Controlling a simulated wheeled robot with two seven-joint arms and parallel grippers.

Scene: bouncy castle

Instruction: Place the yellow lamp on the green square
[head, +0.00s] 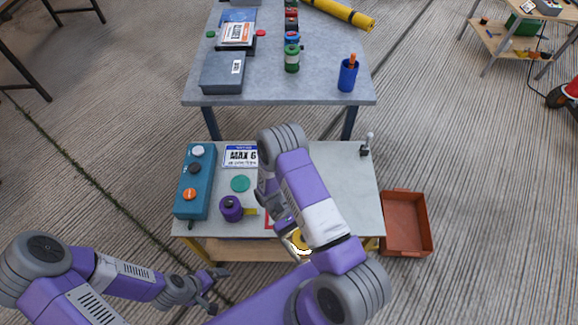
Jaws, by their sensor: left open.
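A yellow, rounded thing (301,244), perhaps the yellow lamp, shows at the front edge of the near table (345,190). My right arm hides much of it. I see no green square; a flat green disc (240,184) lies on the near table, and part of a red outline (269,221) shows beside my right arm. My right gripper (284,224) is mostly hidden under its own arm, close to the yellow thing; its jaws cannot be made out. My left gripper (214,290) is open and empty, low in front of the near table.
A teal box with knobs (192,182), a purple cylinder (231,208) and a white sign (240,156) stand or lie on the near table's left. A small lever (366,146) is at its back right. An orange bin (406,222) is to the right. A grey table (325,82) stands behind.

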